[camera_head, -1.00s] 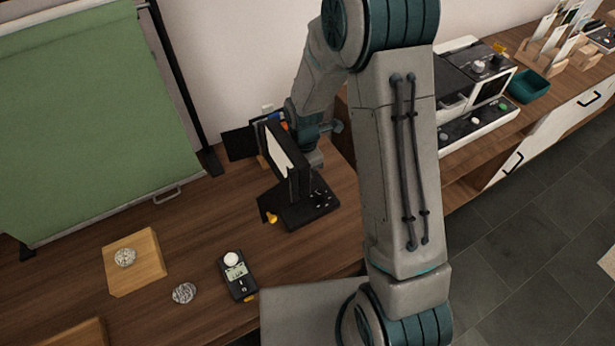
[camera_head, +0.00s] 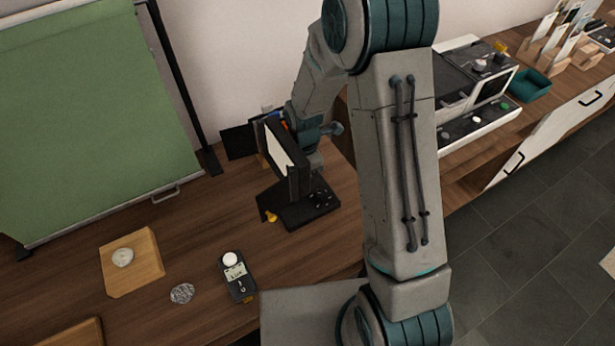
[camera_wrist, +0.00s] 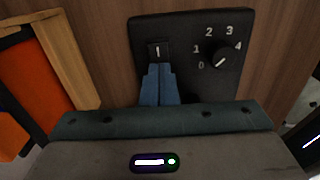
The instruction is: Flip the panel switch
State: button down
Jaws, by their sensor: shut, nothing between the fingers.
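The black panel (camera_wrist: 220,85) fills the upper middle of the wrist view. It carries a small rocker switch (camera_wrist: 159,51) with a white mark on the left and a round knob (camera_wrist: 219,58) with a dial numbered 0 to 4 on the right. My gripper (camera_wrist: 160,68) is shut and empty, its blue fingertips just below the switch in the picture. I cannot tell whether they touch it. My gripper is hidden there behind the screen and my arm.
An orange piece in a wooden frame (camera_wrist: 75,60) is at the left in the wrist view. In the head view, a handheld meter (camera_head: 237,277), a wooden block (camera_head: 132,262) and a patterned disc (camera_head: 182,293) lie on the table. A green screen (camera_head: 90,120) stands at the left.

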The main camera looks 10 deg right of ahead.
jog(key=shift+f, duration=0.25)
jog(key=shift+r, duration=0.1)
jog(key=shift+r+p, duration=2.45)
jog(key=shift+r, duration=1)
jog(key=s+d+r+m+t, duration=0.1)
jog(key=s+d+r+m, duration=0.2)
jog(key=r+m, duration=0.3)
jog(key=s+d+r+m+t, duration=0.1)
jog(key=s+d+r+m, duration=0.25)
jog(key=r, duration=0.45)
jog(key=s+d+r+m+t, duration=0.1)
jog(key=s+d+r+m, duration=0.2)
jog(key=s+r+m, duration=0.5)
jog(key=s+m, duration=0.3)
jog(key=m, duration=0.2)
jog(key=shift+s, duration=0.4)
